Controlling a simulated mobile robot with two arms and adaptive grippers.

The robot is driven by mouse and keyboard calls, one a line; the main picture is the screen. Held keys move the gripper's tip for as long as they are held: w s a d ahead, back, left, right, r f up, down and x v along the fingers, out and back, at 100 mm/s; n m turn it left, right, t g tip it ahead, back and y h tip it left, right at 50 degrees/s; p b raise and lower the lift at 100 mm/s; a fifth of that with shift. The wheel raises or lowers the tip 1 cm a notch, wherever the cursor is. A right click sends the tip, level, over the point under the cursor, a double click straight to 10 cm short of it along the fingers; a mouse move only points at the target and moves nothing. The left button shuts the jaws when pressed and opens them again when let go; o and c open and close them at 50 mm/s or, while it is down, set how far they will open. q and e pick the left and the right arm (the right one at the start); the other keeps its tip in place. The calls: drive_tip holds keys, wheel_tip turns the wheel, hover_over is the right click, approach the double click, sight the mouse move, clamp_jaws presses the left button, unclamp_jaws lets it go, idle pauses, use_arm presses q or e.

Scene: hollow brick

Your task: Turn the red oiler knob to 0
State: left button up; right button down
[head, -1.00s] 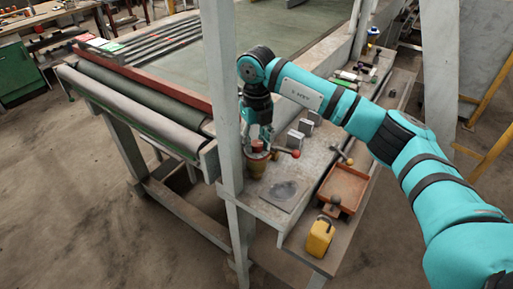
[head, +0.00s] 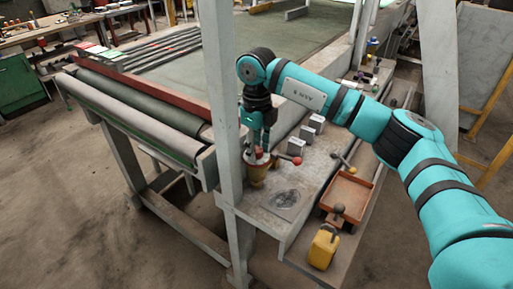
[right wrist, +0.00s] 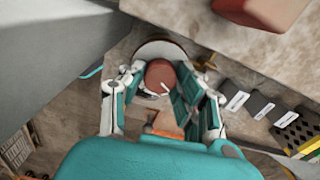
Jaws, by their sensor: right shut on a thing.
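The red oiler knob (head: 259,153) sits on top of a brass-coloured oiler cup (head: 256,174) by the grey post. In the right wrist view the round red knob (right wrist: 160,75) shows between the fingers, with a white mark on its lower edge. My right gripper (head: 259,148) points down and is shut on the knob; its fingers (right wrist: 161,92) stand on both sides of it. The scale and the 0 are too small or hidden to read. My left gripper is not in view.
A grey post (head: 226,120) stands close left of the oiler. A red-ended lever (head: 295,160) and several small grey blocks (head: 297,146) are to its right.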

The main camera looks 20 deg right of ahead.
sight(257, 148)
drive_tip(key=shift+r, duration=0.1)
drive_tip(key=c, duration=1.2)
unclamp_jaws()
wheel_tip(257, 148, up, 12)
